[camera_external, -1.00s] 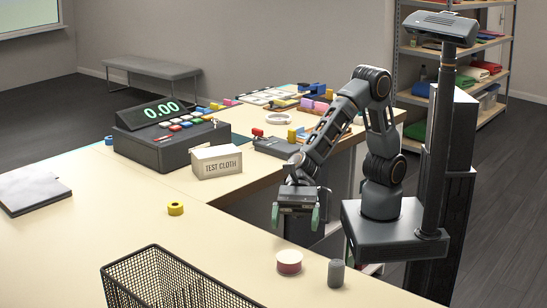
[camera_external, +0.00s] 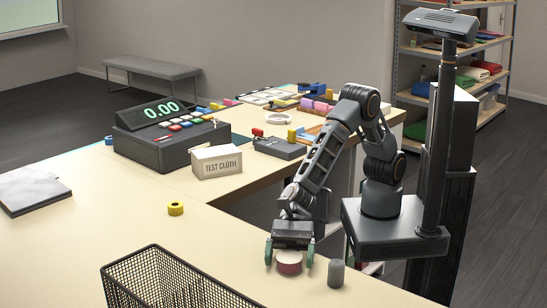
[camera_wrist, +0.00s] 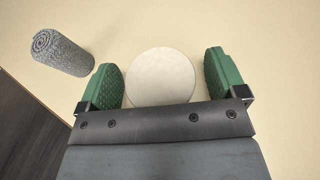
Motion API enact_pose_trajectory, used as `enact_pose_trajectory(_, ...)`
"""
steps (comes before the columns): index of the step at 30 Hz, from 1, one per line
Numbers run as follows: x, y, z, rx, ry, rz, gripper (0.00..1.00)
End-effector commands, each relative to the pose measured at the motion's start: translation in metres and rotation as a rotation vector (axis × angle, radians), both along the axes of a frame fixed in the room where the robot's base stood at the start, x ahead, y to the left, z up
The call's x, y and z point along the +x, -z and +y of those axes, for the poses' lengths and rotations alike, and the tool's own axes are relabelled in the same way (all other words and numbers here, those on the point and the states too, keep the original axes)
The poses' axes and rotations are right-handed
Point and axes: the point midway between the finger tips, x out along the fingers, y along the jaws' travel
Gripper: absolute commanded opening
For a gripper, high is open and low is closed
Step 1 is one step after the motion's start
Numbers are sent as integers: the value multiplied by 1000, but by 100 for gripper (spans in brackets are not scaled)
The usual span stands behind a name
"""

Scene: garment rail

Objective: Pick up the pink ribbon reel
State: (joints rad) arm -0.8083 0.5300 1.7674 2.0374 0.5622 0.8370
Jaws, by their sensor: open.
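The pink ribbon reel (camera_external: 289,266) stands on the table near its front edge, with a pale round top and a dark pink side. In the wrist view its round cream top (camera_wrist: 161,76) lies between the two green finger pads, with a small gap on each side. My gripper (camera_external: 289,254) is open, with one green finger to each side of the reel. It also shows in the wrist view (camera_wrist: 164,80). The lower part of the reel is hidden in the wrist view.
A grey rolled cylinder (camera_external: 336,273) stands close to the right of the reel; it shows at upper left in the wrist view (camera_wrist: 62,53). A black wire basket (camera_external: 165,280) stands to the left. A yellow tape roll (camera_external: 176,208) lies farther off. The table edge is near.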

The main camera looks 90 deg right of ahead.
Motion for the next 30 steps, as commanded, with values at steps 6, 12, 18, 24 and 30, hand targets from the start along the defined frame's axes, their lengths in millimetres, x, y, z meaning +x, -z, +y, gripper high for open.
enact_pose_trajectory(6, 0, 1, 1, 0, 0, 0, 90)
enact_pose_trajectory(12, 0, 1, 1, 0, 0, 0, 75)
enact_pose_trajectory(18, 0, 0, 1, 0, 0, 0, 56)
enact_pose_trajectory(24, 0, 0, 1, 1, 0, 0, 42)
enact_pose_trajectory(30, 0, -1, 1, 1, 0, 0, 42)
